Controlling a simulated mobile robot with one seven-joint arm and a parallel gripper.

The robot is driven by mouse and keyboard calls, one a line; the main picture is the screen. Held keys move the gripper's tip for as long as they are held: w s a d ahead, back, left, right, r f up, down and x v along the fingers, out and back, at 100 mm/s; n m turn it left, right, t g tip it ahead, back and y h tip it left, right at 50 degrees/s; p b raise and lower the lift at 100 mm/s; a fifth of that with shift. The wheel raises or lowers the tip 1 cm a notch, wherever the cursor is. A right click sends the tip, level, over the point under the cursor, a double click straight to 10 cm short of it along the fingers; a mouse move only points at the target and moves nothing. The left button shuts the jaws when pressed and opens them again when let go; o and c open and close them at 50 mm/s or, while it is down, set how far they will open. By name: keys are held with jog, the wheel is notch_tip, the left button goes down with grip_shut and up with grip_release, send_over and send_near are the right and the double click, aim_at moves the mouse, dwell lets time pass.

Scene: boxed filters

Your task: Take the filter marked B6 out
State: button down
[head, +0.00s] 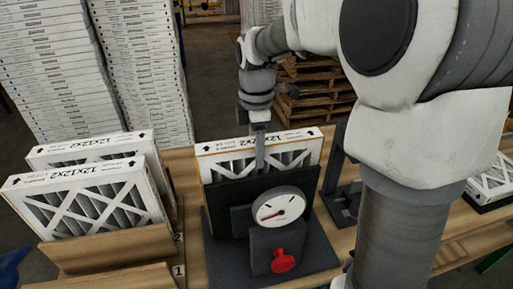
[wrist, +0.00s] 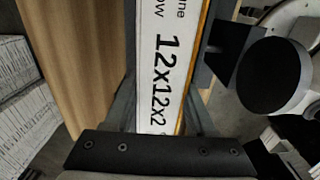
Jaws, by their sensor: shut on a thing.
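A white-framed pleated filter (head: 215,165) printed 12x12x2 stands upright in a dark test stand (head: 225,258) with a round dial gauge. Its small lot print is too fine to read for certain as B6. My gripper (head: 260,150) reaches down from above and is shut on the top edge of this filter. In the wrist view the filter's printed edge (wrist: 160,60) runs between my two fingers (wrist: 160,110). The stand's dark front plate hides the lower part of the filter.
Two more filters (head: 85,205) (head: 90,150) lean in a wooden rack at left, with slots labelled 1 and 2. The gauge (head: 283,207) and a red knob (head: 284,260) stand at the front. Another filter (head: 490,180) lies at right. Stacked boxes (head: 60,70) and pallets (head: 320,95) are behind.

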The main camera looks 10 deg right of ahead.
jog(key=c, duration=0.5)
grip_release()
jog(key=shift+c, duration=0.2)
jog(key=shift+r, duration=0.1)
jog(key=shift+r+p, duration=3.1)
jog(key=shift+r, duration=0.35)
jog(key=o, duration=0.5)
jog(key=shift+o, duration=0.2)
